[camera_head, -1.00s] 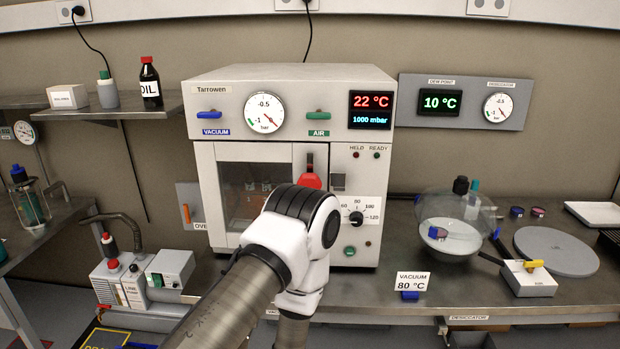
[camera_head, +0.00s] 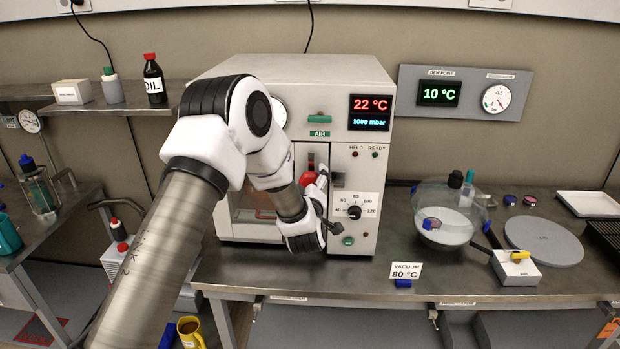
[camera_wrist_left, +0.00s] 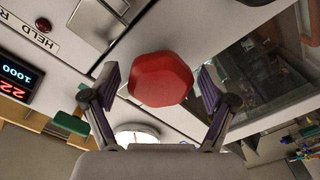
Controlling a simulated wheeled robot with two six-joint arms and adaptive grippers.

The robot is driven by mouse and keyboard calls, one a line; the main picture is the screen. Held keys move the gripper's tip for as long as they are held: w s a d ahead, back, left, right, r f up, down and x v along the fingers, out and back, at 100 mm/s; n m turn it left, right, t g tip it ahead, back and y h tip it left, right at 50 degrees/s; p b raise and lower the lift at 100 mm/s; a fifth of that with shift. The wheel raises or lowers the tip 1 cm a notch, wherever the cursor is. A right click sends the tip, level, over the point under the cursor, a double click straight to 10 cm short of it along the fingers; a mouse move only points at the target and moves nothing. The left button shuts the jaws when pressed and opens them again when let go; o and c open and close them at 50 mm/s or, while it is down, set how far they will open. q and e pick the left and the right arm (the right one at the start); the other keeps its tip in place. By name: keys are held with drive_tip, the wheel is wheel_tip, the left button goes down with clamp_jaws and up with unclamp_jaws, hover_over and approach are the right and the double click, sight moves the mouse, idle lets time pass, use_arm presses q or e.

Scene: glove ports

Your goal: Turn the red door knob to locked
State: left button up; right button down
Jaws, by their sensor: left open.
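The red door knob (camera_head: 308,179) sits on the front of the grey vacuum oven (camera_head: 350,265), at the door's right edge. In the left wrist view the red knob (camera_wrist_left: 160,79) is large and lies between the two fingers. My left gripper (camera_wrist_left: 162,92) is open, with a finger on each side of the knob and a visible gap to both. In the head view my left gripper (camera_head: 322,190) is at the knob and partly hidden behind my arm. The arm covers the left part of the oven front. My right gripper is not in view.
A black dial (camera_head: 354,212) and a green button (camera_head: 348,240) are right of the knob. A green AIR handle (camera_head: 319,118) is above. The glass desiccator (camera_head: 445,213) and a VACUUM 80 °C sign (camera_head: 406,270) stand to the right on the bench.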

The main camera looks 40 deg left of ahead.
use_arm(q)
clamp_jaws()
drive_tip(key=shift+m, duration=0.4)
drive_tip(key=m, duration=0.7)
drive_tip(key=shift+r+m, duration=0.1)
drive_tip(key=shift+m, duration=0.3)
drive_tip(key=m+p, duration=0.1)
drive_tip(key=m, duration=0.3)
drive_tip(key=shift+m, duration=0.4)
drive_tip(key=m+p, duration=0.1)
drive_tip(key=m, duration=0.3)
drive_tip(key=shift+w+m+t+p, duration=0.1)
drive_tip(key=shift+m+t+p, duration=0.3)
drive_tip(key=shift+d, duration=0.1)
